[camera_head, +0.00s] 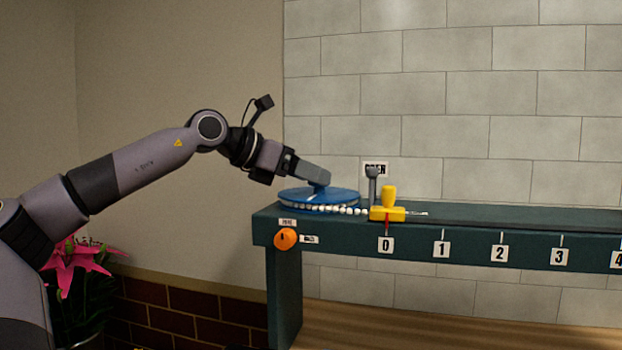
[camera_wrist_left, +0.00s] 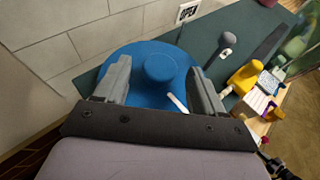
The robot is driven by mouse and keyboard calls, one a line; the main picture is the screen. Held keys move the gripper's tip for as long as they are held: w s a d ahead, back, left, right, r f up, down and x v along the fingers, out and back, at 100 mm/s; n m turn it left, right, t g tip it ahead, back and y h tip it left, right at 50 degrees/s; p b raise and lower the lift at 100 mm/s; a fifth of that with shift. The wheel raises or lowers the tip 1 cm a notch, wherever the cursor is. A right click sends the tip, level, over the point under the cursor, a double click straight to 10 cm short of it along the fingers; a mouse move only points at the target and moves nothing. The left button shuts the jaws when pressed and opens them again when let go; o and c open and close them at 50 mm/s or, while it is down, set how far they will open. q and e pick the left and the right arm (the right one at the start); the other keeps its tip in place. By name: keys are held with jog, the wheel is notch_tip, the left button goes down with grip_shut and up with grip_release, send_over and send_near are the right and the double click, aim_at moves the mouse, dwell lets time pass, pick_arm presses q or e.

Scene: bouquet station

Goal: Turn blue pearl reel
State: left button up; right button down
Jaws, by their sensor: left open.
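The blue reel (camera_head: 345,194) lies flat on the left end of the dark green bench, with a row of white pearls running from its edge to the right. It also shows in the left wrist view as a blue disc with a raised round knob (camera_wrist_left: 160,62) at its centre. My left gripper (camera_head: 318,180) is at the reel's top, and partly hides the knob in the head view. In the left wrist view its two fingers (camera_wrist_left: 160,85) are apart, one on each side of the knob. I cannot tell whether they touch it. My right gripper is not in view.
A yellow slider (camera_head: 388,213) with a knob stands at mark 0, beside a grey lever (camera_head: 373,185). An orange dial (camera_head: 286,238) is on the bench front (camera_head: 470,247). Pink flowers (camera_head: 75,262) stand low at left. A tiled wall is behind.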

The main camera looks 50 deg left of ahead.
aim_at(284, 196)
pick_arm(q)
jog(key=b+v, duration=0.1)
jog(key=v, duration=0.3)
jog(key=shift+s+a+r+b, duration=0.1)
jog(key=shift+s+b, duration=0.2)
jog(key=shift+b, duration=0.05)
jog(key=shift+s+r, duration=0.15)
jog(key=shift+s, duration=0.15)
jog(key=shift+s+a+r, duration=0.1)
jog(key=shift+s, duration=0.1)
